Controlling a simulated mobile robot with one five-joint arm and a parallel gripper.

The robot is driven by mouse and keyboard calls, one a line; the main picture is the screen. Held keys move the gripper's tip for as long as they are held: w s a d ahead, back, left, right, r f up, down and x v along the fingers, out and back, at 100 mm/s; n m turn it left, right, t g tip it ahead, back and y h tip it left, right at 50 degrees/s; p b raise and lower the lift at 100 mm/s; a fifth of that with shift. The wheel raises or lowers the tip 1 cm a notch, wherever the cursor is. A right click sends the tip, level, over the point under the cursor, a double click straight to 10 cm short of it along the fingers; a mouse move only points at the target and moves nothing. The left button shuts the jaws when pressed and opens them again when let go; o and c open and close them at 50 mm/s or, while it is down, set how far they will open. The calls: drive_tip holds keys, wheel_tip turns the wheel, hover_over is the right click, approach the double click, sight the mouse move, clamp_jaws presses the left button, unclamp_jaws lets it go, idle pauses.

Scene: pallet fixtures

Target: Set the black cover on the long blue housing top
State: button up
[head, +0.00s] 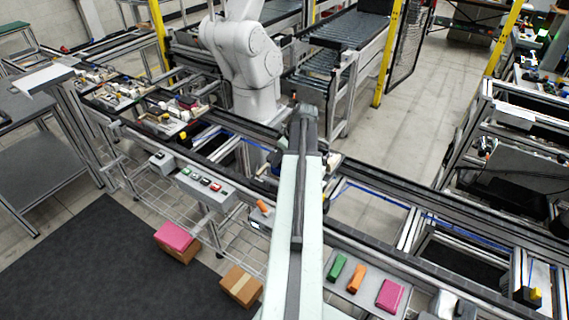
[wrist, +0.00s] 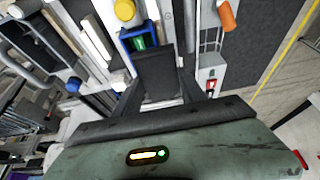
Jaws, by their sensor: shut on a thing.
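My gripper (wrist: 156,88) is shut on the black cover (wrist: 155,68), a dark flat block between its two fingers in the wrist view. A blue part (wrist: 126,36) with a green piece (wrist: 139,43) inside it shows just beyond the cover's far edge. The cover hides some of what lies there, and I cannot tell whether this blue part is the long housing or whether the cover touches it. In the head view my arm hides the gripper and the cover.
A yellow round cap (wrist: 124,10) and an orange piece (wrist: 227,16) show in the wrist view. In the head view, a green block (head: 336,268), an orange block (head: 356,279) and a pink block (head: 390,295) lie right of my arm. A button box (head: 206,186) stands left.

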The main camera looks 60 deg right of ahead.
drive_tip(key=shift+d, duration=0.6)
drive_tip(key=shift+s+d+f, duration=0.1)
drive_tip(key=shift+d, duration=0.45)
wheel_tip(320, 180, down, 4)
drive_tip(key=b, duration=0.4)
drive_tip(key=shift+a, duration=0.1)
drive_tip(key=o, duration=1.5)
drive_tip(key=shift+r, duration=0.2)
drive_tip(key=shift+r+p, duration=0.35)
drive_tip(key=shift+p, duration=0.1)
drive_tip(key=p+v, duration=1)
drive_tip(key=v, duration=0.1)
drive_tip(key=shift+s+r, duration=0.2)
